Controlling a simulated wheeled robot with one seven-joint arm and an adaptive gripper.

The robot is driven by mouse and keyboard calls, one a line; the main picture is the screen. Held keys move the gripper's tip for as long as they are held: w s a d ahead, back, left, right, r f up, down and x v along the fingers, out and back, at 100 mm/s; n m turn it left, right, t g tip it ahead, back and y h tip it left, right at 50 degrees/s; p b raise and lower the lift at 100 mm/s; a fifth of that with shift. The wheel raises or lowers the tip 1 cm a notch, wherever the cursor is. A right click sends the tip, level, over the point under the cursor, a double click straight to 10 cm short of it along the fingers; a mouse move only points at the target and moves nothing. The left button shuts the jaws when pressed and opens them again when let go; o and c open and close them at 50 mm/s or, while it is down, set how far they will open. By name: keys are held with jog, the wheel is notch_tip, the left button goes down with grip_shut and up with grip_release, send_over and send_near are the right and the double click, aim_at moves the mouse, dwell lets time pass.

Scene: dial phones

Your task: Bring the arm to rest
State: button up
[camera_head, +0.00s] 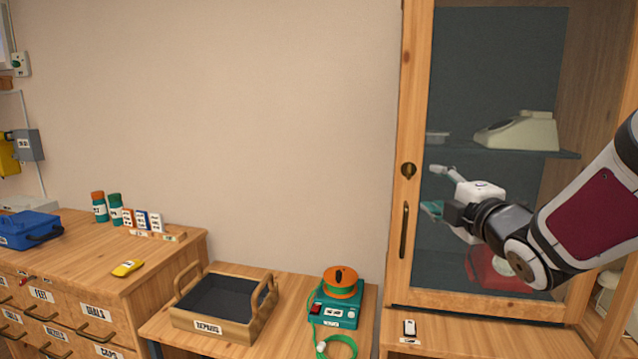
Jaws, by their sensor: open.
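My arm (590,215) reaches in from the right edge, in front of the tall wooden cabinet (413,120). My gripper (431,190) is at the arm's left end, with its fingers pointing left near the door handle (404,230). It is open, with one finger above and a teal part below. I cannot tell whether the gripper touches the door. A cream dial phone (520,132) sits on the cabinet shelf, above the arm. A red phone (490,272) stands low in the cabinet, partly hidden by my arm.
A low bench holds a wooden tray (258,322) and a teal device with an orange spool (342,283). At left, a drawer chest (160,262) holds a blue toolbox (28,229), small jars and a yellow item (127,268). The wall between chest and cabinet is clear.

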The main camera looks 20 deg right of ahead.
dwell(0.3)
jog(key=s+a+f+m+g+y+p, duration=0.2)
jog(key=s+a+m+g, duration=0.4)
jog(key=s+a, duration=0.5)
jog(key=s+a+f+m+g+y+p, duration=0.1)
jog(key=s+a+f+m+g+p, duration=0.3)
jog(key=s, duration=1)
jog(key=a+m+g, duration=0.3)
jog(key=a+m, duration=0.2)
jog(key=a, duration=0.2)
jog(key=shift+s+f+m+y, duration=0.2)
jog(key=shift+s+m+y, duration=0.1)
jog(key=shift+m+y, duration=0.1)
